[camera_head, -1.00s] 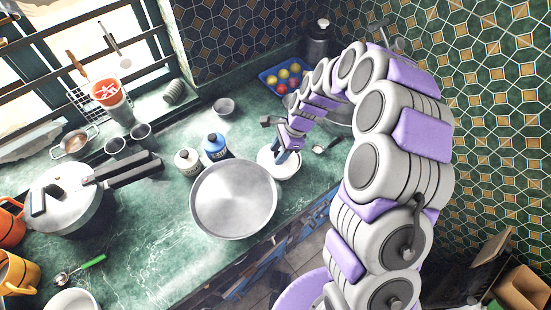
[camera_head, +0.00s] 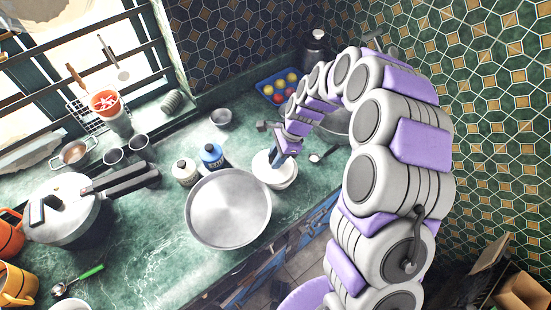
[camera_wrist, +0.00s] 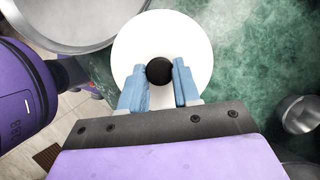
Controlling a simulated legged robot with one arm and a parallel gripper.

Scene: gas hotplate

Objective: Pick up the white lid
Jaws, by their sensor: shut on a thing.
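The white lid (camera_head: 263,164) is round and sits to the right of the large metal pan in the head view. It also fills the upper middle of the wrist view (camera_wrist: 190,38). Its black knob (camera_wrist: 159,70) is between the blue fingertips of my gripper (camera_wrist: 160,78), which is shut on it. In the head view my gripper (camera_head: 278,160) reaches down onto the lid from above and hides the knob. A white rim (camera_head: 287,184) shows below the lid's lower right edge. I cannot tell whether a gap separates them.
The large metal pan (camera_head: 228,208) stands close left of the lid. A ladle (camera_head: 322,155) lies right of the lid. A pressure cooker (camera_head: 62,208) stands at left.

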